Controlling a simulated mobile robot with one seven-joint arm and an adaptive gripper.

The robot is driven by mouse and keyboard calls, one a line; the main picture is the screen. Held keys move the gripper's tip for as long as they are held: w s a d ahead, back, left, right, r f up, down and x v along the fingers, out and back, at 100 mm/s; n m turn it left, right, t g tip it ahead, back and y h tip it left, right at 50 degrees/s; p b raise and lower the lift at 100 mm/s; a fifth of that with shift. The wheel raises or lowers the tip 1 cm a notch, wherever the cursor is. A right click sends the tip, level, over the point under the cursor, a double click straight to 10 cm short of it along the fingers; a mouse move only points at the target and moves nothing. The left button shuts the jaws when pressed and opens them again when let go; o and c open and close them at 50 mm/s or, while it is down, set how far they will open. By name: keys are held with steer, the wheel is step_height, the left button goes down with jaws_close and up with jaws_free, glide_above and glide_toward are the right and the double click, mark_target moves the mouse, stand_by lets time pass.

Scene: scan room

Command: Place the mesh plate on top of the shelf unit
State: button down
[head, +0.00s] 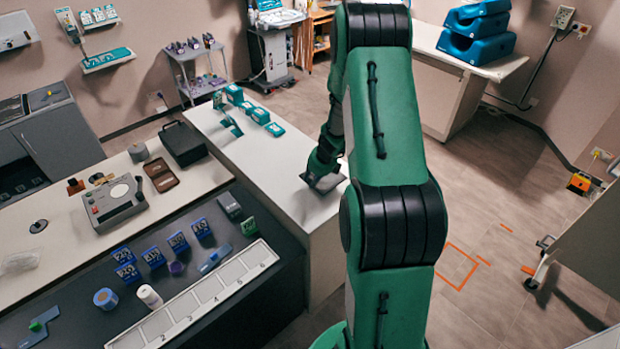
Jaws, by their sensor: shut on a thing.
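My gripper (322,178) is shut on a dark flat plate (332,186), which looks like the mesh plate. The plate is at the right edge of the white counter (282,172); I cannot tell whether it touches the top. The fingers are small and partly dark in this view, and my arm hides part of the area to their right. A grey open shelf unit (197,88) stands against the back wall, with small purple-grey items on its top. A wooden shelf (321,17) also shows at the back, partly cut off.
Teal boxes (262,115) stand on the far part of the white counter. A dark case (183,144) and a grey device (115,202) are on the left. A dark bench (75,322) carries blue blocks and a numbered strip. Floor is open behind my arm.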

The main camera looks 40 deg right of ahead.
steer(key=shift+w+d+f+p, duration=0.1)
steer(key=shift+w+d, duration=0.3)
steer(key=shift+w, duration=0.2)
steer(key=shift+w+d+f+p, duration=0.15)
steer(key=shift+w+d, duration=0.2)
steer(key=shift+w, duration=0.25)
steer(key=shift+w+d+r+p, duration=0.1)
steer(key=shift+w+d, duration=0.3)
steer(key=shift+w, duration=0.2)
steer(key=shift+f, duration=0.15)
steer(key=shift+f+b, duration=0.4)
steer(key=shift+f, duration=1.2)
steer(key=shift+f, duration=0.2)
steer(key=c, duration=1.5)
jaws_free()
steer(key=shift+r, duration=0.1)
steer(key=shift+s+r, duration=0.15)
steer(key=shift+r, duration=0.35)
steer(key=p+v, duration=0.1)
steer(key=v, duration=1)
steer(key=shift+s+p, duration=0.15)
steer(key=shift+p, duration=0.15)
